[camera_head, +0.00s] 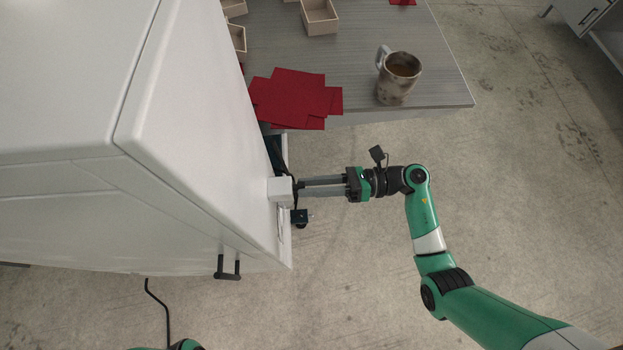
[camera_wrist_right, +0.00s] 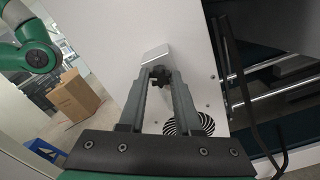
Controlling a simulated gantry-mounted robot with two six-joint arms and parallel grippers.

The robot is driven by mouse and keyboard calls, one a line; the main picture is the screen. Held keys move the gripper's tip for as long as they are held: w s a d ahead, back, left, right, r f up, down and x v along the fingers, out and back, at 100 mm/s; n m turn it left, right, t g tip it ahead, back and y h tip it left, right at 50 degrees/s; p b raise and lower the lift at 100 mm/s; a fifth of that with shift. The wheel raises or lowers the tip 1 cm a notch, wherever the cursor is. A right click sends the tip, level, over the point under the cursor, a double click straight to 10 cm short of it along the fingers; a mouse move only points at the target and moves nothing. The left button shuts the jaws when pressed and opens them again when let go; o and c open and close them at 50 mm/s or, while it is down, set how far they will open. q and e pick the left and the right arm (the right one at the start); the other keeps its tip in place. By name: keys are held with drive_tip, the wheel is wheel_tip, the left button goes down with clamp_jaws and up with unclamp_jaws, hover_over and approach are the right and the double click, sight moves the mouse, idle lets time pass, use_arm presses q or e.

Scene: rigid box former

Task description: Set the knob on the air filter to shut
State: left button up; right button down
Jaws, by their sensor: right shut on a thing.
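The knob (camera_wrist_right: 160,76) is small, dark and lobed. In the right wrist view it sits between the fingertips of my right gripper (camera_wrist_right: 160,74), which is shut on it. A pale block (camera_wrist_right: 156,53) juts from the white machine's side just above the knob; this block also shows in the head view (camera_head: 279,189). In the head view my right gripper (camera_head: 301,187) reaches left to the machine's side, and the knob is hidden there. A small dark fitting (camera_head: 300,216) sits just below the fingertips. The knob's setting cannot be read. My left gripper is out of view.
The white machine (camera_head: 190,110) fills the left, with a black handle (camera_head: 228,267) on it. A grey table (camera_head: 440,85) holds red blanks (camera_head: 296,100), a mug (camera_head: 398,80) and open boxes (camera_head: 319,17). Round vent slots (camera_wrist_right: 189,124) lie below the knob.

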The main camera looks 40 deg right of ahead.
drive_tip(key=shift+m+p, duration=3.6)
drive_tip(key=shift+m, duration=2.4)
drive_tip(key=c, duration=0.6)
unclamp_jaws()
drive_tip(key=v, duration=1.1)
drive_tip(key=shift+s+d, duration=0.2)
drive_tip(key=shift+d, duration=0.1)
